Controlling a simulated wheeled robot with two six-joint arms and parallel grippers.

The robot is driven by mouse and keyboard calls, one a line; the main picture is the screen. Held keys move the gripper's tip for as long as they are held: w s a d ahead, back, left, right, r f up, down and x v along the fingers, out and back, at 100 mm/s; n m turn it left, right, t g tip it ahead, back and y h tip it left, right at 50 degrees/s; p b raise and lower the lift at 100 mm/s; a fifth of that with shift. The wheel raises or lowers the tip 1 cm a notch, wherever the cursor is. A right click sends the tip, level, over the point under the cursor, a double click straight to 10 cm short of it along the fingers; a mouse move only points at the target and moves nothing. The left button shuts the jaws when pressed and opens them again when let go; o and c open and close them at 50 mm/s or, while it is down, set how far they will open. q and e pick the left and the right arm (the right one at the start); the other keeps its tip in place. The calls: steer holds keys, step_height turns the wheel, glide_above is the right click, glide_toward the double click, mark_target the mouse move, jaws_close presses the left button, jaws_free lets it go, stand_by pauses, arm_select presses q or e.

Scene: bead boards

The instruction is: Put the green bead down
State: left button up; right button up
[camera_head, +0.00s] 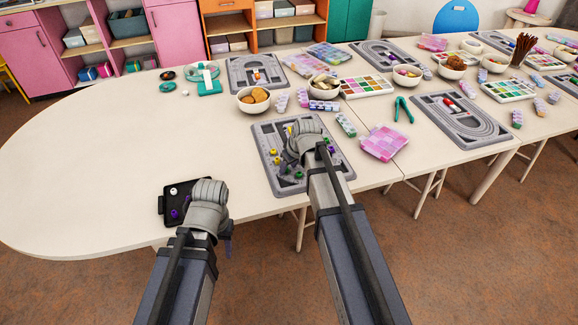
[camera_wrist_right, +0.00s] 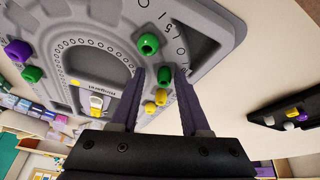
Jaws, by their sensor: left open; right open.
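A grey bead board (camera_head: 268,132) lies under my right gripper (camera_head: 304,145) in the head view. In the right wrist view, my right gripper (camera_wrist_right: 161,72) is open, with a green bead (camera_wrist_right: 165,75) between its fingertips, over or on the board (camera_wrist_right: 205,32). I cannot tell whether a finger touches it. Two more green beads (camera_wrist_right: 147,44) and (camera_wrist_right: 33,75) sit on the board. Two yellow beads (camera_wrist_right: 161,96) and (camera_wrist_right: 149,107) are close by the fingers. My left gripper (camera_head: 207,205) is over the black tray, and its fingers are partly hidden.
The black tray (camera_head: 166,207) lies at the table's front edge, holding a few beads. A purple bead (camera_wrist_right: 18,50) is on the board. A pink bead box (camera_head: 384,142) and a bowl (camera_head: 253,106) stand near the board. The table's left side is clear.

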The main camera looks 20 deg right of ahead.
steer(key=shift+s+r+p, duration=0.1)
steer(key=shift+r+p, duration=0.4)
steer(key=shift+p, duration=0.05)
steer(key=p+v, duration=1.1)
steer(key=v, duration=0.1)
steer(key=s+a+f+g+h, duration=0.2)
steer(key=s+a+g, duration=0.2)
steer(key=s+a, duration=1)
steer(key=s, duration=0.4)
steer(key=shift+s+a+m+g+h+b, duration=0.25)
steer(key=shift+a+m+g+h+b, duration=0.05)
steer(key=shift+a+g, duration=0.1)
steer(key=shift+f, duration=0.1)
